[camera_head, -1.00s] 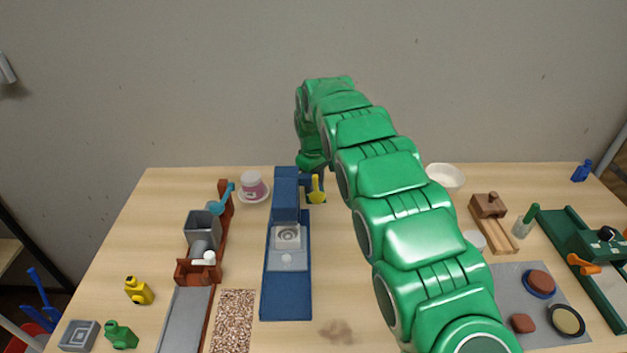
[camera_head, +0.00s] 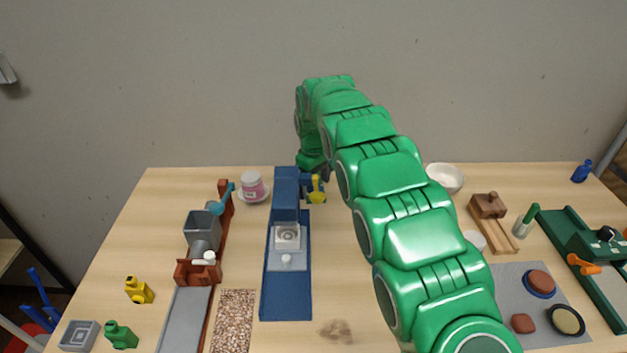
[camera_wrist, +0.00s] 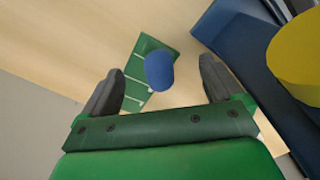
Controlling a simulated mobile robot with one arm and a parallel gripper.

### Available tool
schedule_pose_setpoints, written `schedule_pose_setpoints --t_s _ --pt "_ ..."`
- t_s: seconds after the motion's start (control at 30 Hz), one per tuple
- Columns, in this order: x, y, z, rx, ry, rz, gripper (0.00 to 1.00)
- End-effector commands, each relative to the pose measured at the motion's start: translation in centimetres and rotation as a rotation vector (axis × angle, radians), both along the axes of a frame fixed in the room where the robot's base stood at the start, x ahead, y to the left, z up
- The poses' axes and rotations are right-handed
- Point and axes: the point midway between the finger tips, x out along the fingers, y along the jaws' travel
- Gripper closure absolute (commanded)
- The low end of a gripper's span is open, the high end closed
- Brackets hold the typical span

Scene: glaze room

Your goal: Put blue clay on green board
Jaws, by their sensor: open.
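The blue clay (camera_wrist: 160,71) is a rounded blue lump in the wrist view. It overlaps the right part of the green board (camera_wrist: 135,93), a small green slab with pale lines lying on the wood. I cannot tell whether its underside touches the board. My gripper (camera_wrist: 162,70) is open, with one dark finger left of the clay and one right of it, and gaps on both sides. In the head view my arm hides the clay, the board and my fingers.
A blue press (camera_head: 287,295) with a yellow handle (camera_head: 317,189) stands close to my gripper; the handle also shows in the wrist view (camera_wrist: 300,60). A pink jar (camera_head: 252,186), a white bowl (camera_head: 445,177) and a brown extruder (camera_head: 205,270) stand farther off.

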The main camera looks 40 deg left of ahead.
Motion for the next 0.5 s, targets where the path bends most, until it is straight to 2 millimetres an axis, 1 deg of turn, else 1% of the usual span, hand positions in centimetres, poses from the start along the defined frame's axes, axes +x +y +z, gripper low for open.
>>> schedule_pose_setpoints --t_s 0.17,0.5 --pt "0.1 0.1 1.4 0.003 -0.002 0.000 0.06" --pt "0.0 0.1 5.9 0.002 -0.001 0.001 0.06"
